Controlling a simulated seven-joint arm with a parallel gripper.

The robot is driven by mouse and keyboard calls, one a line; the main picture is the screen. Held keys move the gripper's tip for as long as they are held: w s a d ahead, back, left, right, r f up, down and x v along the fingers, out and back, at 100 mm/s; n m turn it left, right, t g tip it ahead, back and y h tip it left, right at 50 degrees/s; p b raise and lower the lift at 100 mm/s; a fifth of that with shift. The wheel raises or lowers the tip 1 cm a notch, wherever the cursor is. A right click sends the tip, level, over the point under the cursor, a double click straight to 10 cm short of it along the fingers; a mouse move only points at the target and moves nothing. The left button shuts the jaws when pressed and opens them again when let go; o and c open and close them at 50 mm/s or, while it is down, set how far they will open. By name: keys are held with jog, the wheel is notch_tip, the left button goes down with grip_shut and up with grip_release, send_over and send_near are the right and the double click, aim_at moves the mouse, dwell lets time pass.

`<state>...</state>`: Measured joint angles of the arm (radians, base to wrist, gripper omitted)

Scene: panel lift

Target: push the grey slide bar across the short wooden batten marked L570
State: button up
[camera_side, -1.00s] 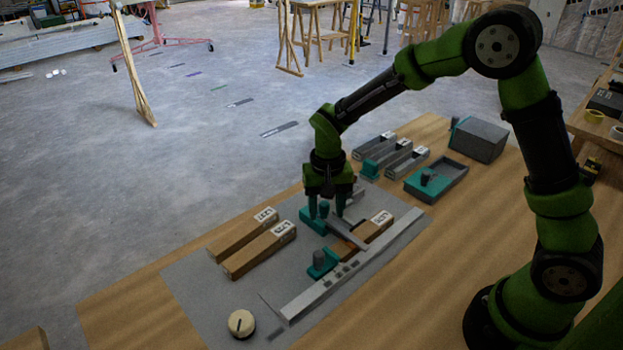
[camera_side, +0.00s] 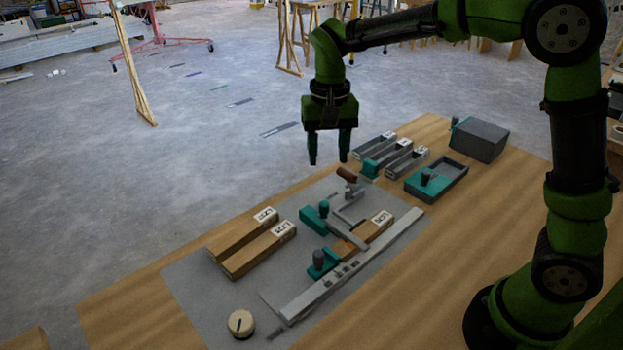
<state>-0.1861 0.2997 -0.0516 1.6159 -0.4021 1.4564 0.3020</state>
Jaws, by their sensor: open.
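The short wooden batten (camera_side: 377,230) lies on the grey mat with a white label at its far end; the label is too small to read surely. The grey slide bar (camera_side: 346,233) lies slanted across the batten, with a teal block and knob (camera_side: 315,217) at its left end. A second teal block with a dark knob (camera_side: 321,263) sits at the batten's near end. My gripper (camera_side: 328,160) is open and empty, high above and behind the bar, touching nothing.
Two longer labelled battens (camera_side: 252,247) lie at the left. A long grey rail (camera_side: 350,270) runs along the front. Grey trays (camera_side: 405,158), a teal-and-grey box (camera_side: 437,183) and a round knob (camera_side: 241,323) are nearby.

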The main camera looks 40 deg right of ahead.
jog(key=shift+r, duration=1.3)
jog(key=s+d+r+n+t+y, duration=0.1)
jog(key=s+t, duration=0.2)
jog(key=s, duration=0.6)
jog(key=s+d+r+n+t+y, duration=0.1)
jog(key=s+t, duration=0.3)
jog(key=s, duration=0.4)
jog(key=shift+s+d+r+n, duration=0.2)
jog(key=shift+s+d+n, duration=0.2)
